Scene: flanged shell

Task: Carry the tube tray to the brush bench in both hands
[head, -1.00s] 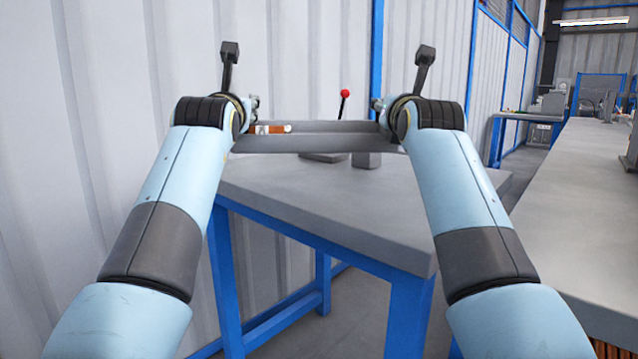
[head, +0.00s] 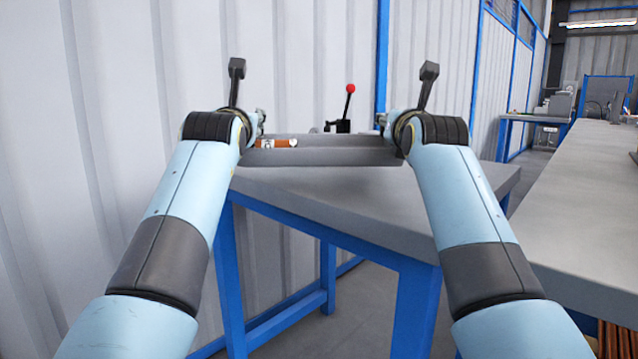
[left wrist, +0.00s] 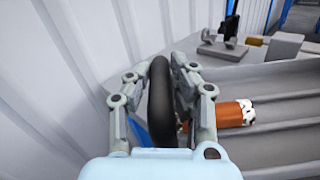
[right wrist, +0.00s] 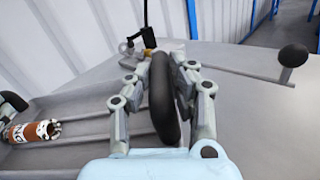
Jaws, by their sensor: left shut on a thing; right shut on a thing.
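The grey tube tray (head: 330,152) is held level between my two grippers, over the near part of a grey-topped table. An orange-brown tube with a white patterned end (head: 276,143) lies in it near the left end; it also shows in the left wrist view (left wrist: 235,114) and the right wrist view (right wrist: 33,132). My left gripper (left wrist: 172,75) is shut on the tray's black left handle (left wrist: 160,105). My right gripper (right wrist: 172,75) is shut on the black right handle (right wrist: 163,105). In the head view my wrists hide the fingers.
The grey table (head: 400,200) with blue legs stands ahead, against a corrugated wall. On it stands a dark fixture with a red-knobbed lever (head: 349,100), behind the tray. A long grey bench (head: 570,200) runs along the right. The table's near right top is bare.

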